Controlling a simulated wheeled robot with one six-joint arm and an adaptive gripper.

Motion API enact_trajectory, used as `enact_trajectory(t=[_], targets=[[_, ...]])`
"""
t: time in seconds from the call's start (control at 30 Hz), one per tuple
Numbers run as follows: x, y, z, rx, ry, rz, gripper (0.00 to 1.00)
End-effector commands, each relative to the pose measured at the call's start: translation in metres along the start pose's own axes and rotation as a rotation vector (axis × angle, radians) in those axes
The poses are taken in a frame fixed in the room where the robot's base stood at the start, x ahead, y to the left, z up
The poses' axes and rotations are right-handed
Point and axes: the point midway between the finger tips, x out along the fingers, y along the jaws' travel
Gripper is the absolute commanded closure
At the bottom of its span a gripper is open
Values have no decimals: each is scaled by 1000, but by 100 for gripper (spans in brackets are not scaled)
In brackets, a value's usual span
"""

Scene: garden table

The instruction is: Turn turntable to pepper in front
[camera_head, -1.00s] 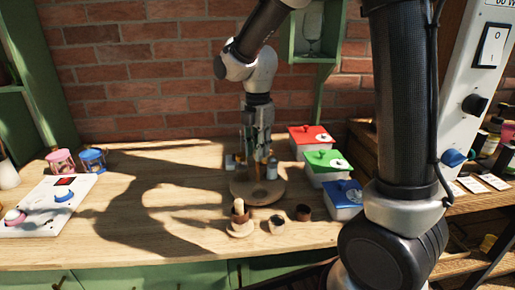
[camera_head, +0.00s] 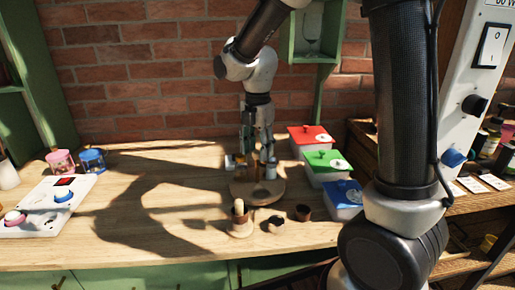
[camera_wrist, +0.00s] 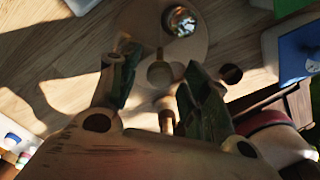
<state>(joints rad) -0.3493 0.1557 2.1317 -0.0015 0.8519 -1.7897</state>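The round wooden turntable (camera_head: 262,195) stands on the table in front of the brick wall. Small jars stand on it: one at the right (camera_head: 271,172) and others at the left (camera_head: 229,163), partly hidden by my gripper. I cannot tell which one is pepper. My gripper (camera_head: 257,158) points down over the turntable, its fingers apart. In the wrist view the fingers of my gripper (camera_wrist: 158,88) are spread with nothing clamped between them. The turntable (camera_wrist: 138,22) lies beyond them, with a shiny-topped jar (camera_wrist: 181,21) at its upper right.
Red (camera_head: 310,138), green (camera_head: 326,162) and blue (camera_head: 343,198) lidded boxes stand at right. A white panel (camera_head: 45,205) lies left. The table's left middle is clear.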

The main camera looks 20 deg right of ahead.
Motion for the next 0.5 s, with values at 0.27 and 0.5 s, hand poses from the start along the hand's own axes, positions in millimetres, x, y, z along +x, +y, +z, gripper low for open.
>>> enact_trajectory(t=[0.27, 0.5], targets=[[-2, 0, 0, 0, 1, -1, 52], [-42, 1, 0, 0, 0, 5, 52]])
